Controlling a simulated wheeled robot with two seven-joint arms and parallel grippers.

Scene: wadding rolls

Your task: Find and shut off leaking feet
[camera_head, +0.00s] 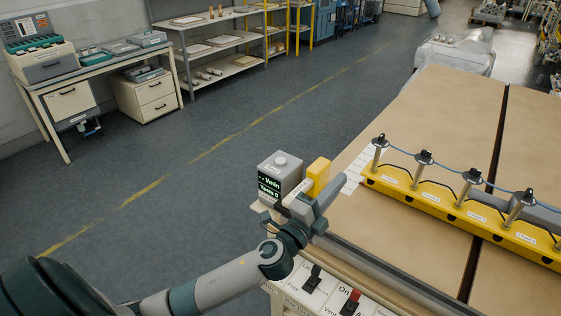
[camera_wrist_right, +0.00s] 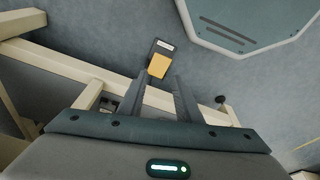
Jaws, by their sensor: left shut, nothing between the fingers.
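A yellow bar (camera_head: 440,205) lies across the tan table (camera_head: 450,110) at the right. It carries several metal feet with black caps, such as the nearest-left foot (camera_head: 377,152), linked by a blue-grey hose. White labels mark its front face, too small to read. A grey meter box (camera_head: 281,172) with a green-lettered display stands at the table's left corner, beside a yellow block (camera_head: 318,174). My left gripper (camera_head: 330,196) is shut and empty, just in front of the block and left of the bar. My right gripper (camera_wrist_right: 161,92) is open and empty in the right wrist view.
A switch panel (camera_head: 331,295) with a black lever and a red switch runs along the table's front edge. A bench (camera_head: 92,62) and shelves (camera_head: 215,50) stand along the far wall. The floor between is clear. The right wrist view shows a cream frame (camera_wrist_right: 75,68).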

